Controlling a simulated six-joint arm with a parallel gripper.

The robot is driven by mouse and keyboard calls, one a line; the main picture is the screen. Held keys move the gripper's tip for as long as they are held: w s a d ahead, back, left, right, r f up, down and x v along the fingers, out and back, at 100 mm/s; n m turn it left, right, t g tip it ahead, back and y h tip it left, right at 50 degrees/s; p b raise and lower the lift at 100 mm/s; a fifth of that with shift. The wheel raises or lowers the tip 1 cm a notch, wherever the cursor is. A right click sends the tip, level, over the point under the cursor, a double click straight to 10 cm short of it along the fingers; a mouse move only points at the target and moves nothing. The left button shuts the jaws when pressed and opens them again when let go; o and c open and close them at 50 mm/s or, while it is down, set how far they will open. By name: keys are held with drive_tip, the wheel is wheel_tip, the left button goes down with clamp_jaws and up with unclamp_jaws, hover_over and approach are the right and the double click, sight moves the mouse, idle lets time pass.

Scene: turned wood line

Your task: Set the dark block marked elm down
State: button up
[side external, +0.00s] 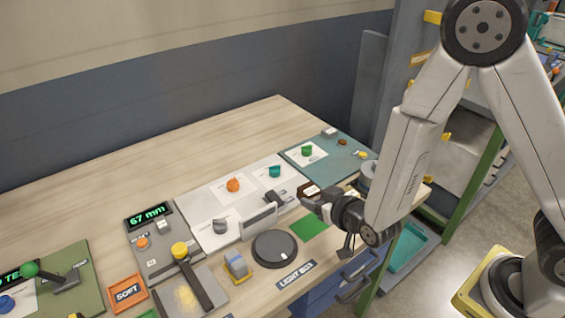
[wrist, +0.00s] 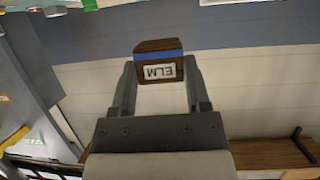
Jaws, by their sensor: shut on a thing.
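The dark brown block marked elm (wrist: 158,47) shows in the wrist view, with a blue band and a white label that reads upside down. My gripper (wrist: 158,72) is shut on it, one finger on each side. In the side external view the dark block (side external: 304,188) is at the tip of my gripper (side external: 316,201), over the bench by the white panel's right end. The gripper lies nearly level there. I cannot tell whether the block touches the surface under it.
A green square (side external: 309,227) lies bare on the bench in front of the gripper. A teal panel (side external: 335,165) with small parts lies behind.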

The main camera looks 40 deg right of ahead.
drive_tip(key=y, duration=0.1)
hover_over(282, 253)
drive_tip(key=shift+n, duration=0.4)
drive_tip(key=shift+f, duration=2.5)
drive_tip(key=shift+f, duration=0.1)
drive_tip(key=shift+f, duration=1.7)
drive_tip(key=shift+f, duration=0.1)
drive_tip(key=o, duration=1.2)
drive_tip(key=shift+o, duration=0.2)
